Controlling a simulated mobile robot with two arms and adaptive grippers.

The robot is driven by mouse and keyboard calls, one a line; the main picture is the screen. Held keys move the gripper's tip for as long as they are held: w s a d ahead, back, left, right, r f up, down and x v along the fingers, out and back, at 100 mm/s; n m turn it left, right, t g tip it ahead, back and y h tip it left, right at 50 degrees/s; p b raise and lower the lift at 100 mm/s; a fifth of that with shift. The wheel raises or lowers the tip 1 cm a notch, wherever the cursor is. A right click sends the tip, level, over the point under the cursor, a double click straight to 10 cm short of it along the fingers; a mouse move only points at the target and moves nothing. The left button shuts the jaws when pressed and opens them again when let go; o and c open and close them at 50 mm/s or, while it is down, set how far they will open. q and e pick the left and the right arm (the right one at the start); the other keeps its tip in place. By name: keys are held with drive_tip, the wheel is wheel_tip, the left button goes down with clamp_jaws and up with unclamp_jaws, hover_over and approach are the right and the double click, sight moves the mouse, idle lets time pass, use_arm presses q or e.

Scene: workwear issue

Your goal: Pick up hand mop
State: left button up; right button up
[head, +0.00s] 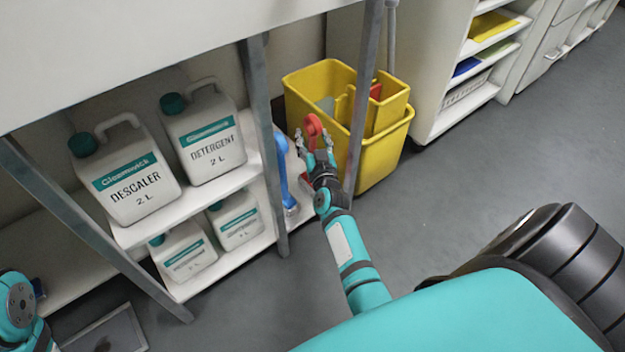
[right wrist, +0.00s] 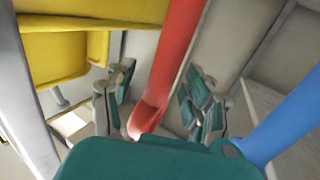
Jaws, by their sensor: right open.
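A red long-handled tool (head: 313,127) stands upright on the low shelf by the yellow bucket; its lower end is hidden behind my right gripper (head: 314,145). In the right wrist view the red handle (right wrist: 175,60) runs between the two spread fingers of my right gripper (right wrist: 158,105), which is open around it. A blue long-handled tool (head: 283,178) stands just left of it and shows at the right in the wrist view (right wrist: 287,120). I cannot tell from the handles which is the hand mop. Of my left arm only a joint shows at the lower left.
A yellow mop bucket (head: 385,165) stands right behind the right gripper. A grey rack post (head: 361,105) rises close beside it. Descaler (head: 130,178) and detergent (head: 205,135) jugs fill the rack shelf at left. Open floor (head: 440,200) lies to the right.

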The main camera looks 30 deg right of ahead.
clamp_jaws()
drive_tip(key=shift+r, duration=0.1)
idle(0.4)
